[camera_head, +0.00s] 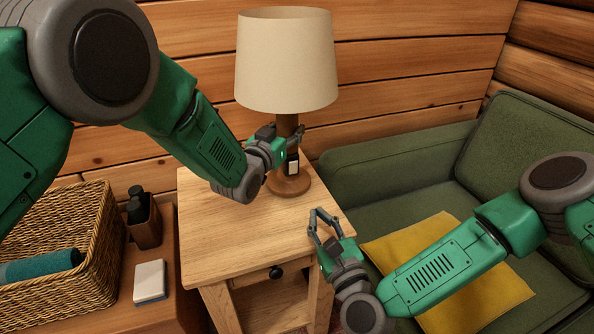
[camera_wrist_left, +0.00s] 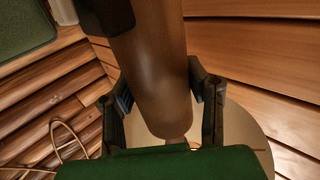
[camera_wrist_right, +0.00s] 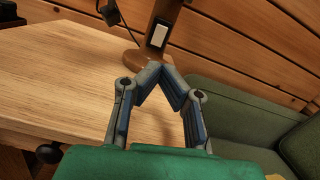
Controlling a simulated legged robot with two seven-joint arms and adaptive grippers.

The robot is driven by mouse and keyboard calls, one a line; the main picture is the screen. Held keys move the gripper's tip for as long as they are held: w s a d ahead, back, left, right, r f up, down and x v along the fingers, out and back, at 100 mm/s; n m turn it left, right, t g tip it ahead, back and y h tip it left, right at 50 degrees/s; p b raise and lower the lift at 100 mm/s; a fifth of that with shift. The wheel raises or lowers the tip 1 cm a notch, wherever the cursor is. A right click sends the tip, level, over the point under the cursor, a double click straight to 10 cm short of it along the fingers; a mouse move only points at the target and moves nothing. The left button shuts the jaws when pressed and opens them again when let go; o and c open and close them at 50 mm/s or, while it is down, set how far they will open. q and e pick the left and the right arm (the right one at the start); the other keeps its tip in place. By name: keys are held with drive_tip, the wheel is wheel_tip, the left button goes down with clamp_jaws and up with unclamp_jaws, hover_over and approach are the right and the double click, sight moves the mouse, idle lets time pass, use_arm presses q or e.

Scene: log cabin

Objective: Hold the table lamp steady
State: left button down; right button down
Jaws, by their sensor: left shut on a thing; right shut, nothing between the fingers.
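The table lamp (camera_head: 287,60) stands upright on the wooden side table, with a cream shade and a brown wooden stem on a round base (camera_head: 290,186). My left gripper (camera_head: 296,138) is shut on the lamp's stem below the shade. The left wrist view shows the stem (camera_wrist_left: 155,65) between both fingers (camera_wrist_left: 165,105). My right gripper (camera_head: 318,218) is shut and empty at the table's right front edge, apart from the lamp. In the right wrist view its fingertips (camera_wrist_right: 160,72) meet, with the lamp base (camera_wrist_right: 148,62) beyond. A switch plate (camera_wrist_right: 159,37) shows on the stem.
The side table (camera_head: 215,230) has a drawer with a dark knob (camera_head: 276,272), and its top is otherwise clear. A green sofa (camera_head: 400,160) with a yellow cloth (camera_head: 400,246) stands at right. A wicker basket (camera_head: 90,235), dark holder (camera_head: 146,222) and white block (camera_head: 150,280) are at left.

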sight(294, 165)
drive_tip(key=shift+s+d+r+m, duration=0.1)
drive_tip(key=shift+s+d+m, duration=0.1)
drive_tip(key=shift+m, duration=0.8)
drive_tip(key=shift+w+a, duration=0.1)
drive_tip(key=x, duration=1.3)
drive_tip(key=shift+w+a+r, duration=0.1)
drive_tip(key=shift+w, duration=0.25)
